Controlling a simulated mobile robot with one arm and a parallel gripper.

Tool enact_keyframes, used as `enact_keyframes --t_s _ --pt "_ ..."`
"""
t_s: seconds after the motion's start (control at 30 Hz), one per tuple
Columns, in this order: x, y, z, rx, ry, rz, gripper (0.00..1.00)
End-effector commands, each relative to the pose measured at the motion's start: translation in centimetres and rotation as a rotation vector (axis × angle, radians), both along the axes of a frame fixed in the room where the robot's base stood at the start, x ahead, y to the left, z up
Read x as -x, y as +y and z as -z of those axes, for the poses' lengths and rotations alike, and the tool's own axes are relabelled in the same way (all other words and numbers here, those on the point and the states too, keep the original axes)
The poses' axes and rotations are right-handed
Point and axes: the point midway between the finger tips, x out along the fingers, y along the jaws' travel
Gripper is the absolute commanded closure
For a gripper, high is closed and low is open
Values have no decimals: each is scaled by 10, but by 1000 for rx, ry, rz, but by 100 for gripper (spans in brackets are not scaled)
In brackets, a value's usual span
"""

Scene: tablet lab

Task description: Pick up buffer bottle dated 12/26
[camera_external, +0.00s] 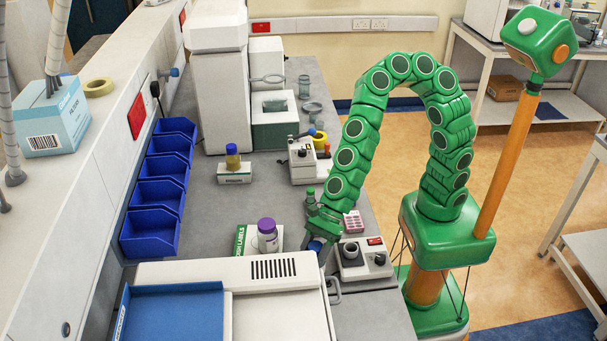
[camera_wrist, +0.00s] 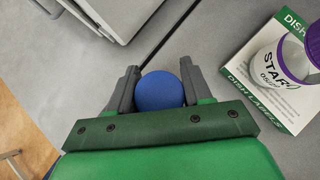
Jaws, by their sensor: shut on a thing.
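My gripper (camera_external: 318,234) is low over the front of the grey bench, near the white machine. In the wrist view its two fingers (camera_wrist: 159,76) are shut on a blue round-topped thing (camera_wrist: 163,90), which also shows as a small blue patch in the external view (camera_external: 316,245). Its body and any date are hidden. A white jar with a purple lid (camera_external: 267,235) stands on a green and white "DISH LABELS" box (camera_wrist: 262,90) to the left of my gripper. No 12/26 date is readable.
The white machine (camera_external: 270,272) with a blue tray (camera_external: 170,310) fills the front. A small device (camera_external: 362,262) and a pink rack (camera_external: 353,222) are right of my gripper. Blue bins (camera_external: 150,230) line the left wall. The middle of the bench is mostly clear.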

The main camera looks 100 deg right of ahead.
Motion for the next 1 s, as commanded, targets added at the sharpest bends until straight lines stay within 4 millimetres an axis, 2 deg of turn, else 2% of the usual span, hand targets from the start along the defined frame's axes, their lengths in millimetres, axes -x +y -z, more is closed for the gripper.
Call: enact_keyframes --t_s 0.33,0.63,1.0 --pt "0 0 -7 1 -2 -2 95" --pt "0 0 -33 0 -5 -2 95" --pt "30 -16 -73 1 -5 1 95"
